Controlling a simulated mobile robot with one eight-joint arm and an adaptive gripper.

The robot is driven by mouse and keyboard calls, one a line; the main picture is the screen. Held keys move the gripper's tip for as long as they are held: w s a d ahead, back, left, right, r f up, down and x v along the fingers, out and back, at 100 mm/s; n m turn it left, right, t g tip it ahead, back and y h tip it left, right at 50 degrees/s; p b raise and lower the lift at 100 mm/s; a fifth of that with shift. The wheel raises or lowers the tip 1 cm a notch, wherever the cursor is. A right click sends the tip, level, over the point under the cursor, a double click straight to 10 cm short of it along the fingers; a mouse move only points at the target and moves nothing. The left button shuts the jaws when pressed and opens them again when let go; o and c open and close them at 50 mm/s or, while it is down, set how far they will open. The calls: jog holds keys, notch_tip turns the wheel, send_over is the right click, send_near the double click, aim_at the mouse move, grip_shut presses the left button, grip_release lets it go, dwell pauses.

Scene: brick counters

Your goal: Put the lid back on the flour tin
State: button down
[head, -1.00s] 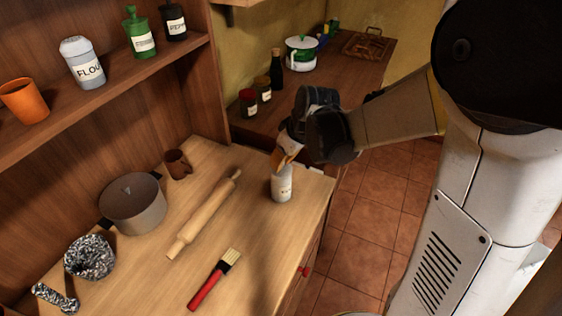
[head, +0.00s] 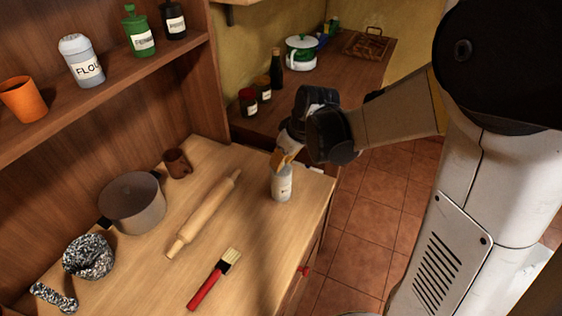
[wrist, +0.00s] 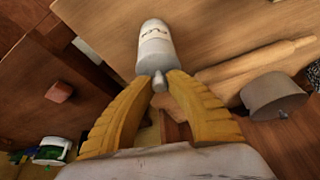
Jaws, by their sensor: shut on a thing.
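A pale tin (head: 282,186) stands upright near the counter's right edge. It also shows in the wrist view (wrist: 154,42), with lettering that looks like FLOUR. A grey lid with a knob (wrist: 159,82) is at the tin's near end in the wrist view. My gripper (head: 279,163) is directly above the tin. Its yellow fingertips (wrist: 165,88) are shut on the lid's knob. The lid lines up with the tin's mouth and looks very close to it or touching; I cannot tell whether it is fully seated. In the head view my fingers largely hide the lid.
A rolling pin (head: 204,214), a pot (head: 134,205), a brown mug (head: 177,163) and a red-handled brush (head: 213,281) lie left of the tin. Another FLOUR-labelled container (head: 82,62) stands on the shelf. Jars (head: 248,102) stand on the counter behind.

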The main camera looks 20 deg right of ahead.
jog(key=c, duration=0.8)
grip_release()
jog(key=shift+r, duration=0.1)
jog(key=shift+r+p, duration=2.75)
jog(key=shift+r, duration=0.65)
jog(key=shift+c, duration=0.2)
grip_shut()
jog(key=shift+f, duration=0.25)
